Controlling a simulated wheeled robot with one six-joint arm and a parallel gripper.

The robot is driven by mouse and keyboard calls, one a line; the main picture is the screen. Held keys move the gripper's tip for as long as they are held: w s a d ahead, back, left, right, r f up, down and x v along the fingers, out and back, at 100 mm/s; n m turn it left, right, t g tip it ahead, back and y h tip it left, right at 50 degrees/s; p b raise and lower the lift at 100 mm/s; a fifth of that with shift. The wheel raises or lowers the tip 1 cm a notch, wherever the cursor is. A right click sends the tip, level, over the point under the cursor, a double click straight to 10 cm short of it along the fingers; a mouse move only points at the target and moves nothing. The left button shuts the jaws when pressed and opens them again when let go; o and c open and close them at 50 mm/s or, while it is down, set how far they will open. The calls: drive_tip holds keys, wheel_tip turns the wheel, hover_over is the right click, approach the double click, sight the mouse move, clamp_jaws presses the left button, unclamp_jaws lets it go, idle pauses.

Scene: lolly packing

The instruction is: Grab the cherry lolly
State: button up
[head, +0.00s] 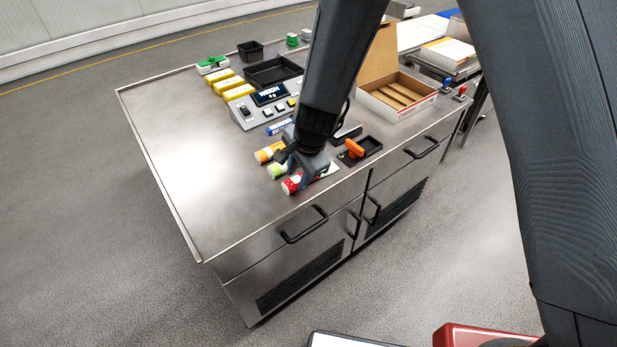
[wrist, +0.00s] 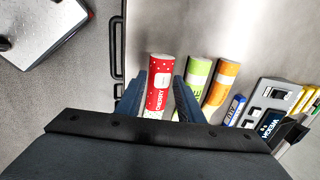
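The cherry lolly (wrist: 159,84) is a red wrapped tube with white dots and the word CHERRY. In the wrist view it lies between the two fingers of my gripper (wrist: 160,100), one finger on each side. The fingers look apart, with a small gap on the right side. In the head view the red end of the cherry lolly (head: 291,185) shows under my gripper (head: 298,180), near the table's front edge. A green lolly (wrist: 195,75) and an orange lolly (wrist: 221,85) lie to its right in the wrist view. Their lower ends are partly hidden.
A weighing unit (head: 262,97) and yellow blocks (head: 227,84) stand further back on the steel table (head: 165,150). A black tray with an orange-handled tool (head: 355,148) and an open cardboard box (head: 420,102) are to the right. The table's left part is clear.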

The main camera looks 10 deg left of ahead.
drive_tip(key=shift+x, duration=1.1)
drive_tip(key=c, duration=0.8)
drive_tip(key=shift+o, duration=0.2)
